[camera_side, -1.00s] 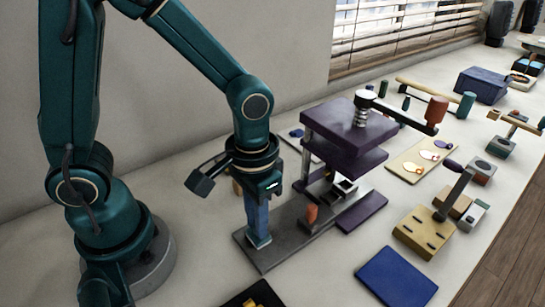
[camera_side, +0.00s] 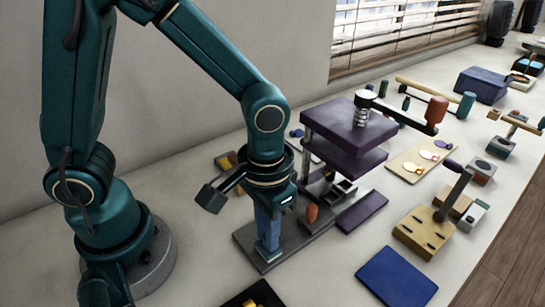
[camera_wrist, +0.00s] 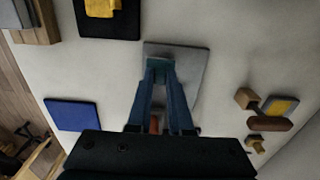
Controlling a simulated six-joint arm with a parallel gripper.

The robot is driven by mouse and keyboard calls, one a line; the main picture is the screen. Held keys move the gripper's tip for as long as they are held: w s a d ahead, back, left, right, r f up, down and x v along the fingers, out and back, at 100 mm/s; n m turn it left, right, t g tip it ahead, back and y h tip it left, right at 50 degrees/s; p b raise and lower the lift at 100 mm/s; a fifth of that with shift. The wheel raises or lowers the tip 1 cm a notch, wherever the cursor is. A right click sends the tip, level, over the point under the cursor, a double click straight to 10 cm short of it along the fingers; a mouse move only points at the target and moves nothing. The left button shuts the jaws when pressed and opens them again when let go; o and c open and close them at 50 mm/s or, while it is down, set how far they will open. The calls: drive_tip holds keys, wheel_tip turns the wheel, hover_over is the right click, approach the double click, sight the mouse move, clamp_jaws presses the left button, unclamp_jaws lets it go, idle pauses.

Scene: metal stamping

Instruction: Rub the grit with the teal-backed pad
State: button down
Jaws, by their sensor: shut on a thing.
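My gripper (camera_side: 268,250) points down with its blue fingers over the near end of a grey metal base plate (camera_side: 290,238). In the wrist view the fingers (camera_wrist: 158,68) are close together and shut on a small teal-backed pad (camera_wrist: 158,62). The pad is at or just above the grey plate, which also shows in the wrist view (camera_wrist: 192,56); I cannot tell whether they touch. The pad's underside is hidden. I cannot make out the grit on the plate.
A purple press (camera_side: 340,125) with an orange-brown handle stands on the plate to the right. An orange peg (camera_side: 312,213) is close beside my gripper. A blue mat (camera_side: 397,277) lies front right. A black tray (camera_side: 243,301) with yellow pieces sits in front. Bare tabletop lies between them.

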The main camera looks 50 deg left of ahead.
drive_tip(key=shift+a, duration=2.15)
drive_tip(key=shift+d, duration=2.2)
drive_tip(key=shift+a, duration=0.15)
drive_tip(key=shift+a, duration=2.05)
